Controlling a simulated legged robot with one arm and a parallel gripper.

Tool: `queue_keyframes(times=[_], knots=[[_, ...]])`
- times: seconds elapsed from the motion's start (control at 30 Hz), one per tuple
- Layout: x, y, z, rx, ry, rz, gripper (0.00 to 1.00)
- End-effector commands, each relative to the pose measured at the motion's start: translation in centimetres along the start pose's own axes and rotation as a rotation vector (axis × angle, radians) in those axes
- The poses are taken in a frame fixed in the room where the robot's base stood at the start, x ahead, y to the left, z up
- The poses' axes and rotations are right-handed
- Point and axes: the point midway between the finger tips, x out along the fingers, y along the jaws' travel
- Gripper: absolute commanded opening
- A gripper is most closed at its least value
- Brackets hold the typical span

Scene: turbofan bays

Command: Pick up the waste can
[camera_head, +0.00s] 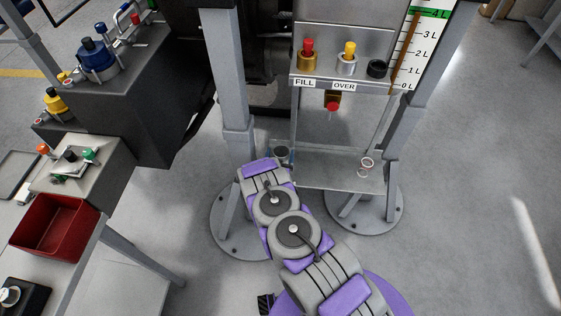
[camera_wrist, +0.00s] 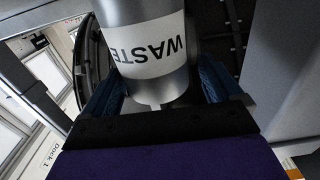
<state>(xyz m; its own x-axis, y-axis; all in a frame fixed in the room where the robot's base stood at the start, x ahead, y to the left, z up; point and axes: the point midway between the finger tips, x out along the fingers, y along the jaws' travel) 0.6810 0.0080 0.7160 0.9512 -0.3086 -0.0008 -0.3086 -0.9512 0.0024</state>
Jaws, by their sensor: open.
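The waste can (camera_wrist: 150,52) is a grey metal cylinder with a white label reading WASTE, upside down in the wrist view. It fills the top middle of that view, between the two blue fingers of my gripper (camera_wrist: 160,84). The fingers are open, one on each side of the can; I cannot tell whether they touch it.
Grey posts flank the stand. A red bin (camera_head: 54,228) is at left. Floor at right is clear.

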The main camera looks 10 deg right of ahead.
Motion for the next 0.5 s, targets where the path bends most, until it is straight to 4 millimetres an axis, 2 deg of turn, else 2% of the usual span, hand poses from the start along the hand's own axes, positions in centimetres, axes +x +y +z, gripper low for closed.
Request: queue_keyframes(times=[0.1, 0.33, 0.5], knots=[[1.27, 0.20, -0.04, 0.000, 0.003, 0.002, 0.92], [1.42, 0.21, -0.10, 0.000, 0.000, 0.001, 0.91], [1.38, 0.10, -0.09, -0.001, 0.001, 0.001, 0.75]])
